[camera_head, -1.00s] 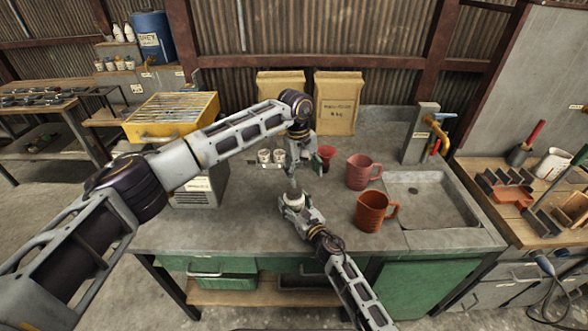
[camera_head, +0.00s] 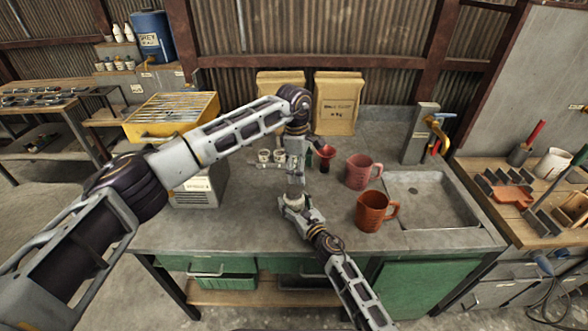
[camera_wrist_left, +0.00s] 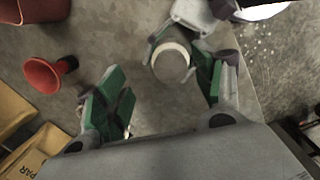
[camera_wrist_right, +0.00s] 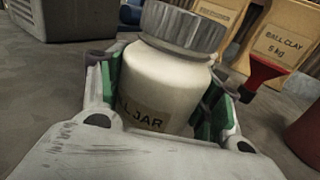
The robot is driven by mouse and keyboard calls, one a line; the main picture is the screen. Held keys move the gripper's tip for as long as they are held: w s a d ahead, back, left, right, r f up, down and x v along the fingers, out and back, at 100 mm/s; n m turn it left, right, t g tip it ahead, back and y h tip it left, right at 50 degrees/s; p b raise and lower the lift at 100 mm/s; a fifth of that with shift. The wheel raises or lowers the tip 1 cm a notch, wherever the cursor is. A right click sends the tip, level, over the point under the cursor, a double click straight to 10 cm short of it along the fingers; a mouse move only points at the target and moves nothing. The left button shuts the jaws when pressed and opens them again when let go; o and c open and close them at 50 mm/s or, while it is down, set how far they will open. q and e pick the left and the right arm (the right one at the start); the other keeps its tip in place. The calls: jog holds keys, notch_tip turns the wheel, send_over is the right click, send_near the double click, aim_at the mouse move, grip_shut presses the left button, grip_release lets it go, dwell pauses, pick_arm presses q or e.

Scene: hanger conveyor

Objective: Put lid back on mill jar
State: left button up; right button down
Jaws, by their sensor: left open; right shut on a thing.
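The mill jar (camera_wrist_right: 160,88) is a cream jar with a label, standing upright between the fingers of my right gripper (camera_head: 294,206). A grey ribbed lid (camera_wrist_right: 184,28) sits on the jar's mouth and looks level in the right wrist view. From above, the round lid top (camera_wrist_left: 172,62) shows in the left wrist view. My right gripper is shut on the jar's body. Whether the lid is fully seated cannot be told.
A red funnel (camera_head: 325,158), a pink jug (camera_head: 360,172) and an orange jug (camera_head: 371,212) stand right of the jar, near the sink (camera_head: 440,192).

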aim_at(294, 189)
pick_arm(q)
jog(key=n, duration=0.6)
jog(key=shift+w+a, duration=0.1)
jog(key=shift+a, duration=0.3)
jog(key=n, duration=0.7)
jog(key=shift+a+y, duration=0.3)
jog(key=shift+a, duration=0.05)
jog(key=n, duration=0.7)
jog(key=shift+a, duration=0.25)
jog(key=n, duration=0.6)
jog(key=shift+f, duration=0.1)
jog(key=shift+f, duration=3.9)
